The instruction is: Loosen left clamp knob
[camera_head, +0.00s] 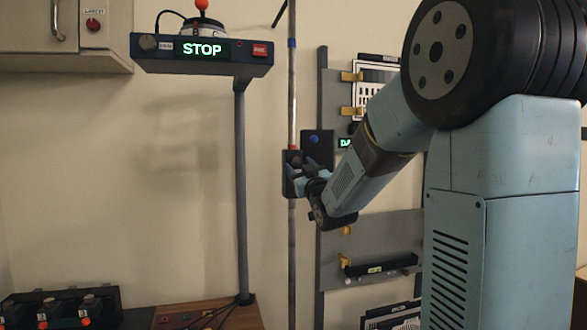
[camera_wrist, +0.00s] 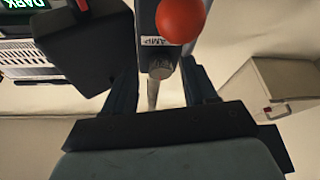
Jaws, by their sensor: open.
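My gripper (camera_head: 302,173) is at a dark clamp block (camera_head: 291,186) on the thin upright pole in the head view. Its blue-grey fingers overlap the block, so part of it is hidden. In the wrist view my gripper (camera_wrist: 160,82) is open, with one finger on each side of a ridged dark knob (camera_wrist: 160,67). An orange ball (camera_wrist: 180,18) and a small white label lie beyond the knob, on a grey body. I cannot tell whether the fingers touch the knob, or whether it is the left clamp knob.
A STOP panel (camera_head: 202,50) stands on a grey post to the left. A dark box (camera_head: 317,148) with a blue button is just right of the pole. A wall rack (camera_head: 385,235) is further right. A wooden bench (camera_head: 190,316) is below left.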

